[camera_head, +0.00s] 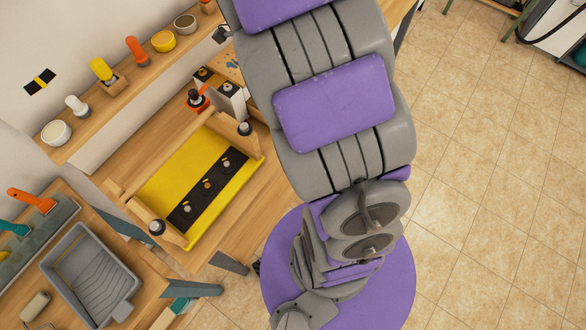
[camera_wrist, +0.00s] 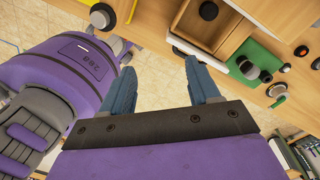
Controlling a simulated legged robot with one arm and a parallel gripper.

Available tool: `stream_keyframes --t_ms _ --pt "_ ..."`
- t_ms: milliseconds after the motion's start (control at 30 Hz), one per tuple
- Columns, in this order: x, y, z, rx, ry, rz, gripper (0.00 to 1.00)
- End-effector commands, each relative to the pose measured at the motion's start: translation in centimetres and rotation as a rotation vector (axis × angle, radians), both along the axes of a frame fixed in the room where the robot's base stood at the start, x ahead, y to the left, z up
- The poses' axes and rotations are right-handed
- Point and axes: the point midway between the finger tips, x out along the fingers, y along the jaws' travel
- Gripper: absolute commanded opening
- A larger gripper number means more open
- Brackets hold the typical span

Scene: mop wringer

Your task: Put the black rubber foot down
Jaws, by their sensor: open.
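My gripper (camera_wrist: 153,62) is open in the wrist view, with two blue-grey fingers spread apart and nothing between them. Beyond the fingertips, a small black round piece (camera_wrist: 208,10) shows in a wooden tray (camera_wrist: 205,36). It may be the black rubber foot, but I cannot tell for certain. It is apart from my fingers. In the head view a yellow panel (camera_head: 185,165) in a wooden frame carries a black strip (camera_head: 186,213) with several small round parts. My gripper cannot be made out in the head view.
A green board (camera_wrist: 252,62) with dark parts lies right of the tray. In the head view, a grey paint tray (camera_head: 88,265) sits on the lower-left bench, and a wooden shelf (camera_head: 130,95) holds tools and bowls. Tiled floor (camera_head: 490,180) at right is clear.

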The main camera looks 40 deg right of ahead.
Motion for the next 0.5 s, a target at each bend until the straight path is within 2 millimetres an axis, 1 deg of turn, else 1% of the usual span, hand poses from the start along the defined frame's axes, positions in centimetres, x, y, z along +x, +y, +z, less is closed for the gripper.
stream_keyframes --t_ms 33,167,200,367,500 --pt "-1.2 0.8 0.8 0.003 -0.003 0.091 0.61" --pt "-4.3 2.4 2.1 0.018 -0.003 0.356 0.61" --pt "-5.4 3.0 2.4 0.027 -0.001 0.437 0.61" --pt "-9.5 4.9 3.6 0.054 0.0 0.772 0.61" --pt "-13.2 6.5 4.2 0.084 -0.001 1.071 0.61"
